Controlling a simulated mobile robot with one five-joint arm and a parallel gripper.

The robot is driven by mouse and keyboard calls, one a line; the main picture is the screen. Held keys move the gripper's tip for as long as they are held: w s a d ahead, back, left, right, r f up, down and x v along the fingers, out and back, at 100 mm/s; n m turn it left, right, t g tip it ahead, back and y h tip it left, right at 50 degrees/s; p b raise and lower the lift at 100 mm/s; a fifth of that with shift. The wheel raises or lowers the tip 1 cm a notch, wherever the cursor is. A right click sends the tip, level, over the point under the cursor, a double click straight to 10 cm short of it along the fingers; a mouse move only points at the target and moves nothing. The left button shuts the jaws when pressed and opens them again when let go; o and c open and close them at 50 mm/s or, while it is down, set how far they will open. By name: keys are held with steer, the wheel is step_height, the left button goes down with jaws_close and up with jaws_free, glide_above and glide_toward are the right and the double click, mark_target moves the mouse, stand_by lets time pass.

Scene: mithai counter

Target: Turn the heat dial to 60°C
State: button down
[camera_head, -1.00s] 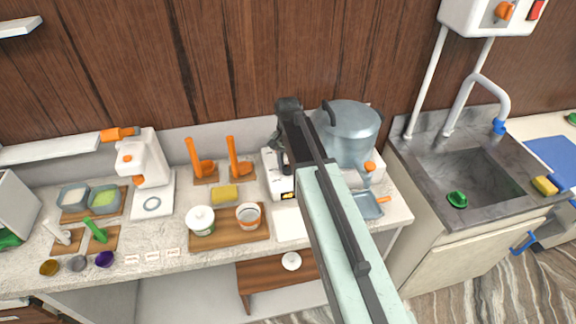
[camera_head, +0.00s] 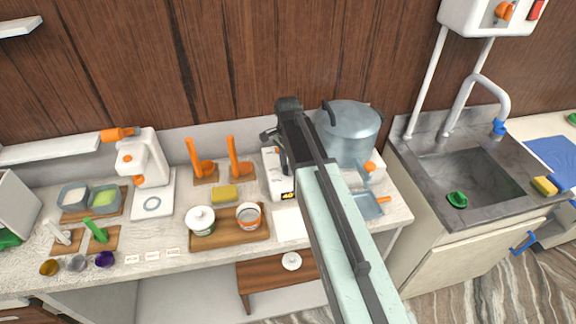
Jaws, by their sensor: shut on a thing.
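The white heating unit (camera_head: 272,178) stands on the counter with a small lit display (camera_head: 288,196) on its front, which seems to read 40. A large grey pot (camera_head: 350,136) stands on its right part, with an orange knob (camera_head: 370,167) above a spout. My gripper (camera_head: 283,160) is over the unit's left part, seen from behind and mostly covered by my own arm. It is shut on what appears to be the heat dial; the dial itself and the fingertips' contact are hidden.
A blue-grey tray (camera_head: 367,207) lies right of my arm. The sink (camera_head: 466,176) is farther right.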

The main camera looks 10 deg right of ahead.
stand_by(0.3)
steer(key=c, duration=0.9)
jaws_free()
steer(key=shift+c, duration=0.2)
steer(key=shift+r, duration=0.1)
step_height(320, 180, up, 8)
steer(key=p, duration=0.8)
steer(key=shift+f, duration=0.2)
